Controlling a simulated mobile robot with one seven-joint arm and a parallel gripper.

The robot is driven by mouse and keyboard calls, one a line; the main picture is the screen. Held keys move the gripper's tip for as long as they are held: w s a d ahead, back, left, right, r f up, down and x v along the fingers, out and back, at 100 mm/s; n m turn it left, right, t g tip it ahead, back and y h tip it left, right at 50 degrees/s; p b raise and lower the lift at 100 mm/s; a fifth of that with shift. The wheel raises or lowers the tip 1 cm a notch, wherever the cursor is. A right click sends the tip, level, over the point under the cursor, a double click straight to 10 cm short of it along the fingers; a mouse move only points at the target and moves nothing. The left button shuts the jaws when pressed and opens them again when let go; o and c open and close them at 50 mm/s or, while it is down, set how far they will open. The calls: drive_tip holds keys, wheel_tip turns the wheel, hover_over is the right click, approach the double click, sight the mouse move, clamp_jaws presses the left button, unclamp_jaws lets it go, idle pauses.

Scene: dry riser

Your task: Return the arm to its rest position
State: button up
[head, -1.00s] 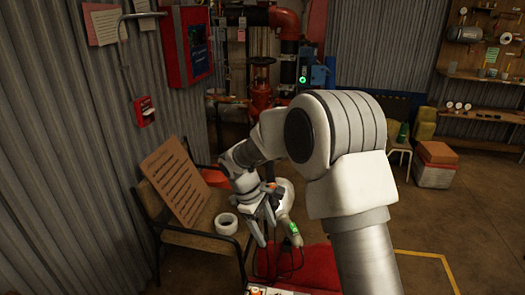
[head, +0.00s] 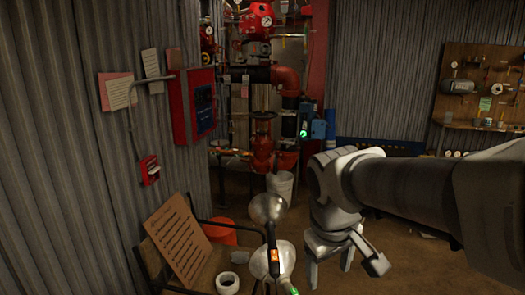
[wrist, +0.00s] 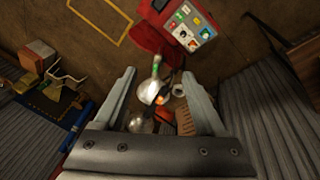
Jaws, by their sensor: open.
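My arm reaches in from the right of the head view and bends down. My gripper (head: 331,268) hangs there with its fingers pointing down, right of two silver lamp heads. In the wrist view my gripper (wrist: 160,85) is open, its two fingers wide apart with nothing held between them.
Red riser pipes (head: 263,145), a red wall cabinet (head: 192,105) and a white bucket (head: 281,186) are behind. A red case (wrist: 190,22) shows in the wrist view. Floor at right looks clear.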

drive_tip(key=s+d+r+m+t+y+p, duration=0.1)
drive_tip(key=s+d+r+m+t+p, duration=0.1)
drive_tip(key=s, duration=0.8)
drive_tip(key=shift+s+r+m+p, duration=0.35)
drive_tip(key=shift+r+m+p, duration=0.5)
drive_tip(key=shift+r+m, duration=0.7)
